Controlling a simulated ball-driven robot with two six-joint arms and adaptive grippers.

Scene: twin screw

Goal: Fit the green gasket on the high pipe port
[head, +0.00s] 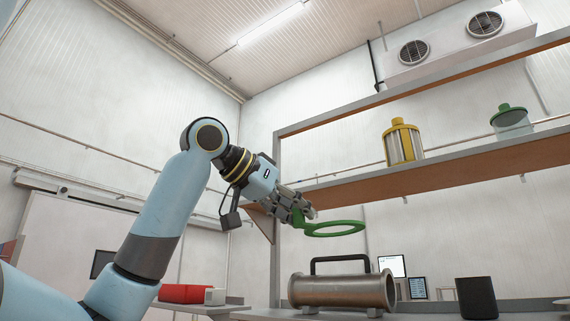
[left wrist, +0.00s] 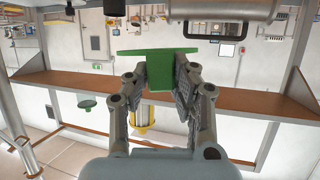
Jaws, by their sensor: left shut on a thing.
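The green gasket (head: 335,235) is a flat ring with a tab, held nearly level in the air in the head view. My left gripper (head: 303,214) is shut on its tab, and the ring sticks out to the right of the fingers. In the left wrist view the gasket (left wrist: 158,66) shows edge-on between the two fingers (left wrist: 160,78). A metal pipe (head: 335,291) with a black handle lies level below the gasket, apart from it, its open flanged end to the right. I cannot tell whether this is the high port. My right gripper is not in view.
A brown shelf (head: 440,174) runs above right, carrying a yellow-capped canister (head: 403,143) and a green-lidded jar (head: 511,121). A black cylinder (head: 476,298) stands right of the pipe. The air around the gasket is clear.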

